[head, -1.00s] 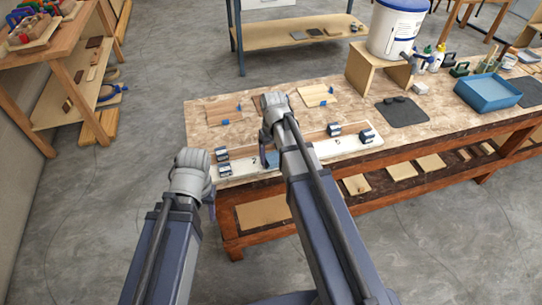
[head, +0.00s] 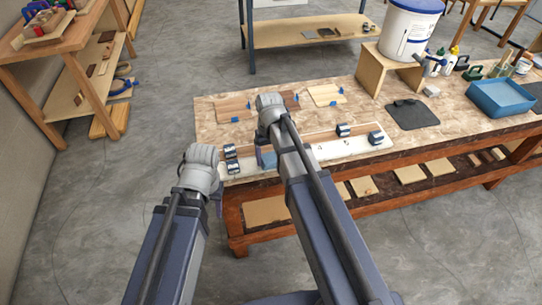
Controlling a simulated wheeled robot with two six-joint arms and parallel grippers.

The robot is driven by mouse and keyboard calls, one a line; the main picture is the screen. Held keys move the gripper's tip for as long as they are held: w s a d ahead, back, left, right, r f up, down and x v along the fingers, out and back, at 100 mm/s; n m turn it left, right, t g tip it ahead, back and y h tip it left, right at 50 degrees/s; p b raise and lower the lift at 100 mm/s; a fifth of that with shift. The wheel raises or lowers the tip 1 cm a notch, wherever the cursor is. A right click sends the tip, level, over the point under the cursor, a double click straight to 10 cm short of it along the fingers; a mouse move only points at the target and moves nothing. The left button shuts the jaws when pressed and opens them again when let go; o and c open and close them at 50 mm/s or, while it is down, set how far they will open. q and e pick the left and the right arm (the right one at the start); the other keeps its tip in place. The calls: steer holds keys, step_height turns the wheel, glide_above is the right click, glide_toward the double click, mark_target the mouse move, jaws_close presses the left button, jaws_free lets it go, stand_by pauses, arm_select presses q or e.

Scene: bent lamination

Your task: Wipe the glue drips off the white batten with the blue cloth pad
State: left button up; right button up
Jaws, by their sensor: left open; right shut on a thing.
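The white batten (head: 330,150) lies along the front edge of the bench, with dark clamps (head: 231,158) at its left and more clamps (head: 343,130) towards its right. My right gripper (head: 265,150) is over the batten's left half, pointing down and shut on the blue cloth pad (head: 267,160). The pad is low at the batten; whether it touches is hard to tell. My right arm hides part of the batten. My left gripper (head: 217,193) is open and empty off the batten's left end, its fingers mostly hidden by its wrist. Glue drips are too small to make out.
Thin wood pieces (head: 326,95) lie on the bench behind the batten. A dark mat (head: 412,114), a wooden stand (head: 390,65) with a white bucket (head: 408,28), and a blue tray (head: 500,97) are to the right. Shelves (head: 75,80) stand at the left.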

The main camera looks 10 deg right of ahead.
steer(key=shift+r+p, duration=2.95)
steer(key=shift+r, duration=0.05)
step_height(320, 180, up, 3)
steer(key=p, duration=0.3)
steer(key=shift+r, duration=0.1)
